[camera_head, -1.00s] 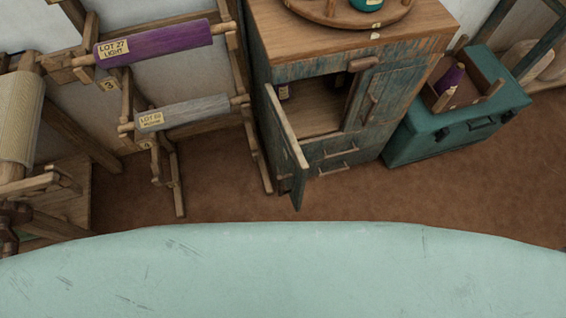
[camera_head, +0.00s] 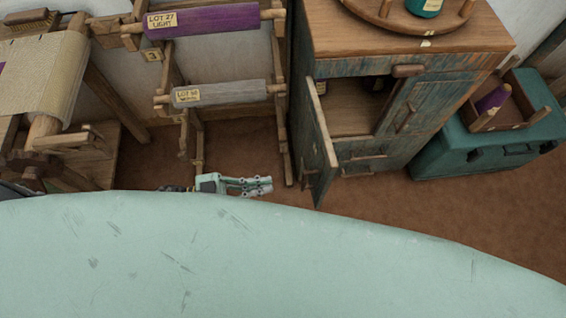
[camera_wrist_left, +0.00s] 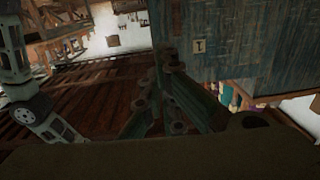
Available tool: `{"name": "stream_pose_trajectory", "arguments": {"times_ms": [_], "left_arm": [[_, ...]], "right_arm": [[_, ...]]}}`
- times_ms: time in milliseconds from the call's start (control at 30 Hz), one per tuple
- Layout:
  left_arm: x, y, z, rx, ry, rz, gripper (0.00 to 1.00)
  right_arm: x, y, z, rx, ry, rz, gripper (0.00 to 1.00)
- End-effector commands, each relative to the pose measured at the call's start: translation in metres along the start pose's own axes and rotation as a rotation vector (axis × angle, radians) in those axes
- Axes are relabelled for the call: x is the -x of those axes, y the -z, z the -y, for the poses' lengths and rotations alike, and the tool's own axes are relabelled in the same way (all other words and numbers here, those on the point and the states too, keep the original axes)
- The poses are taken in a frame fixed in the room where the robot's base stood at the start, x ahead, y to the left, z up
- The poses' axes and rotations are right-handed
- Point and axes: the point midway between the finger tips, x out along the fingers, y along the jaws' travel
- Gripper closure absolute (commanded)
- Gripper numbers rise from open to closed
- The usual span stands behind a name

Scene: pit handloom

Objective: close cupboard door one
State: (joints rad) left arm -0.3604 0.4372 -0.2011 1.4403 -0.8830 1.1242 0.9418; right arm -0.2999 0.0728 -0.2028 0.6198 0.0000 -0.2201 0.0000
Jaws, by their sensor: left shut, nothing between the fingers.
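Cupboard door one (camera_head: 320,150) stands wide open, swung out from the left side of the cupboard's opening and seen nearly edge-on in the head view. My left gripper (camera_head: 268,185) is shut and empty. It points right, to the left of the door's lower free end, with a gap in the picture. Its dark fingers (camera_wrist_left: 166,62) also show in the wrist view, close before the door; contact cannot be told. My right gripper is not in view.
The cupboard (camera_head: 410,45) has a round wooden tray (camera_head: 400,22) on top. A teal chest (camera_head: 470,150) stands to its right. A rack with purple (camera_head: 210,22) and grey (camera_head: 225,93) rolls stands left of the door. Brown floor (camera_head: 400,210) is clear before the cupboard.

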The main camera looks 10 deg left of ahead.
Motion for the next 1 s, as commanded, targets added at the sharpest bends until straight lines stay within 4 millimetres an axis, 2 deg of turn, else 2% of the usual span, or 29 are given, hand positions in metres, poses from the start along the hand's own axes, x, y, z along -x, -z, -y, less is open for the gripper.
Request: {"name": "stream_pose_trajectory", "arguments": {"times_ms": [300,533,700,1000], "left_arm": [[-0.067,0.001,0.002,-0.002,0.005,-0.008,1.0],[-0.108,-0.001,0.002,-0.001,0.006,-0.005,1.0],[-0.124,-0.001,0.002,0.0,0.007,-0.003,1.0],[-0.128,0.0,0.002,-0.001,0.006,0.0,1.0]], "right_arm": [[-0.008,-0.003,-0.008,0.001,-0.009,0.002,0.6],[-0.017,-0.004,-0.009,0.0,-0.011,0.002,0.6],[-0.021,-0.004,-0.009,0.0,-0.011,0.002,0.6],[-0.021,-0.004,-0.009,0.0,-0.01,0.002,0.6]]}}
